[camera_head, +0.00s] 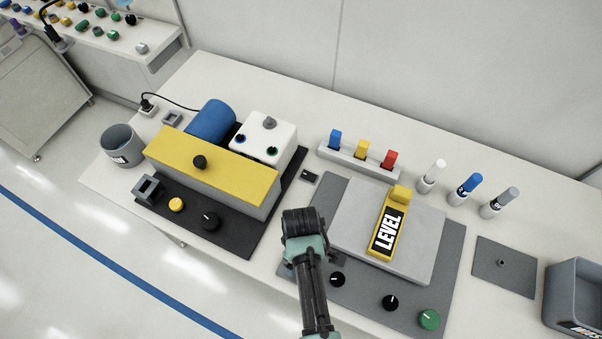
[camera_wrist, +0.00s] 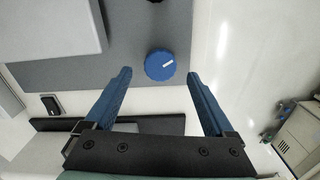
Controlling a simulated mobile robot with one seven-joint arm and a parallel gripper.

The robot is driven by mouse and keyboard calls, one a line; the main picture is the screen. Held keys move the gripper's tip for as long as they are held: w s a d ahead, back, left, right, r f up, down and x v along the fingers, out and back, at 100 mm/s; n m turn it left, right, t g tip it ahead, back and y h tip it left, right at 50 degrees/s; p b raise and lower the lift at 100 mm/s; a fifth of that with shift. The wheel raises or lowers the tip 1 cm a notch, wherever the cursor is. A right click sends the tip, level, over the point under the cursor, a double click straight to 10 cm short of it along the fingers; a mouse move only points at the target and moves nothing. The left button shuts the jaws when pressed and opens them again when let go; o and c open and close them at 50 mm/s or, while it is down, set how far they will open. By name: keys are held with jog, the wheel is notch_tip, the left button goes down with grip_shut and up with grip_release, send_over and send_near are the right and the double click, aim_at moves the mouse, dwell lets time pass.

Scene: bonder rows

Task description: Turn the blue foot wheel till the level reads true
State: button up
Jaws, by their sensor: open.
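The blue foot wheel (camera_wrist: 160,65) shows in the wrist view as a round knob with a white mark, on a grey base. My gripper (camera_wrist: 159,75) is open, with its two blue fingers apart and the wheel between and just beyond their tips. I cannot tell how near the fingers are in height. In the head view my arm hides the blue wheel. The yellow level (camera_head: 398,212), labelled LEVEL, lies on a light grey plate (camera_head: 350,215); its reading is too small to make out.
Two black knobs (camera_head: 337,279) (camera_head: 391,303) and a green knob (camera_head: 429,319) line the base's front edge. A yellow-topped machine (camera_head: 215,165) stands left. Coloured blocks in a rack (camera_head: 350,159), several markers (camera_head: 468,189) and a grey bin (camera_head: 575,290) stand behind and right.

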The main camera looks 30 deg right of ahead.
notch_tip(320, 180, up, 9)
jog(key=shift+f+b, duration=0.15)
jog(key=shift+b, duration=0.25)
dwell(0.4)
jog(key=w+r+m+t+h+b, duration=0.15)
jog(key=w+r+t, duration=0.55)
jog(key=w+r, duration=0.7)
jog(key=w+a+r+m+t+b, duration=0.1)
jog(key=w+r+t, duration=0.25)
jog(key=r, duration=0.45)
jog(key=w+a+r+m+t+b, duration=0.1)
jog(key=w+a+r+t+b, duration=0.2)
jog(key=r, duration=0.6)
jog(key=s+a+r+t, duration=0.2)
jog(key=r+t, duration=0.2)
jog(key=r, duration=0.5)
jog(key=s+a+r+t, duration=0.1)
jog(key=r+t, duration=0.3)
jog(key=r, duration=0.5)
jog(key=s+a+r+m+t+b, duration=0.1)
jog(key=s+a+r+t, duration=0.1)
jog(key=s+r, duration=0.4)
jog(key=s+a+r+m+t+y, duration=0.1)
jog(key=s+a+r+t, duration=0.1)
jog(key=s+r+t, duration=0.2)
notch_tip(320, 180, up, 3)
jog(key=shift+s+r+b, duration=0.2)
jog(key=shift+s+b, duration=0.15)
jog(key=shift+s, duration=0.6)
jog(key=shift+y, duration=0.25)
